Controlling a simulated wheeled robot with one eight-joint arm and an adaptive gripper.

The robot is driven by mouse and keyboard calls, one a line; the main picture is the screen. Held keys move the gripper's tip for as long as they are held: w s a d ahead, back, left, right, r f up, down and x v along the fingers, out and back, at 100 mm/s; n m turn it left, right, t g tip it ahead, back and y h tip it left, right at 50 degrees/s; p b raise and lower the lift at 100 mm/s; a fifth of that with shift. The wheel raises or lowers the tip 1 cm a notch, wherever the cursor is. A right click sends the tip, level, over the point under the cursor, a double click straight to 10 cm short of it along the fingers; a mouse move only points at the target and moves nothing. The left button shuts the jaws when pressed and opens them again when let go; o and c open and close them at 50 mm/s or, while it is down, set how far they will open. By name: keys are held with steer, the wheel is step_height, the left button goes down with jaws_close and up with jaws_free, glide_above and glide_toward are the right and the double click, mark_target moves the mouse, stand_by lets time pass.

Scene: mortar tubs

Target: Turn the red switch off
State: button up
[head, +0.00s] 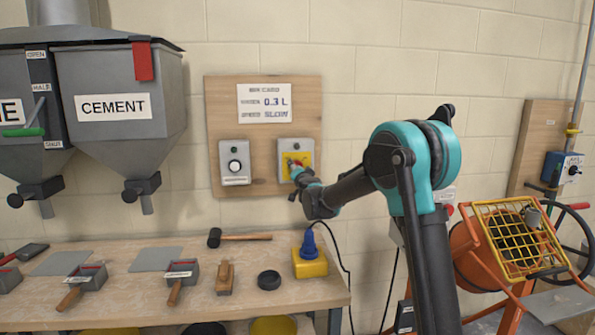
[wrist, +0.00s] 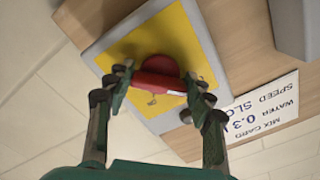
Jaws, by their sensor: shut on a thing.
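The red switch (wrist: 158,75) is a red knob on a yellow plate, which fills the middle of the wrist view. The knob's exact setting is hard to tell.
A grey box with a round dial (head: 235,165) is left of the switch box. A mix card (head: 264,103) hangs above. Below is a bench (head: 215,290) with tools and a yellow block with a blue top (head: 310,263). An orange mixer (head: 480,250) stands at right.

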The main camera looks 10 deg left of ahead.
steer(key=o, duration=1.2)
steer(key=shift+c, duration=0.2)
steer(key=v, duration=1.2)
